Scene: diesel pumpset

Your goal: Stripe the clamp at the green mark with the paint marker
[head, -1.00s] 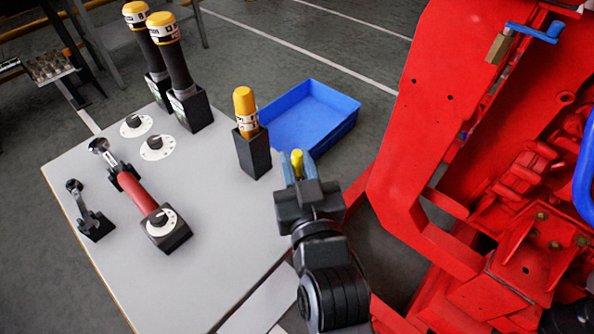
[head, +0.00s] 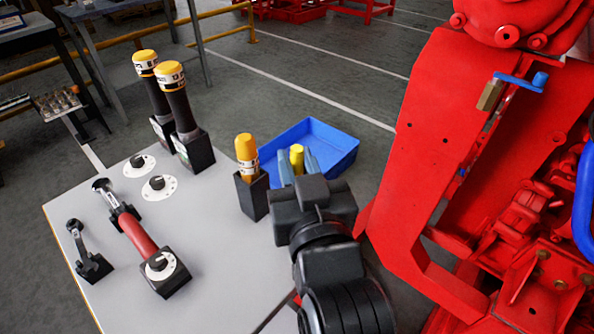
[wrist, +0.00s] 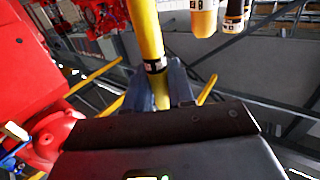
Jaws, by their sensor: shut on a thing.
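The paint marker appears to be the yellow rod (head: 296,154) standing up between the blue-grey fingers of my gripper (head: 298,166). In the wrist view the yellow marker (wrist: 148,35) has a dark band, and the fingers (wrist: 162,85) close around it. My gripper is shut on it, just right of the black holder on the table and in front of the blue tray in the head view. I cannot make out a clamp with a green mark in either view.
A grey table (head: 222,235) carries a black holder (head: 253,195) with an orange-capped tool, two tall yellow-capped tools (head: 178,100) and a red-handled tool (head: 136,234). A blue tray (head: 340,165) lies behind my gripper. The red pumpset frame (head: 425,130) stands close on the right.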

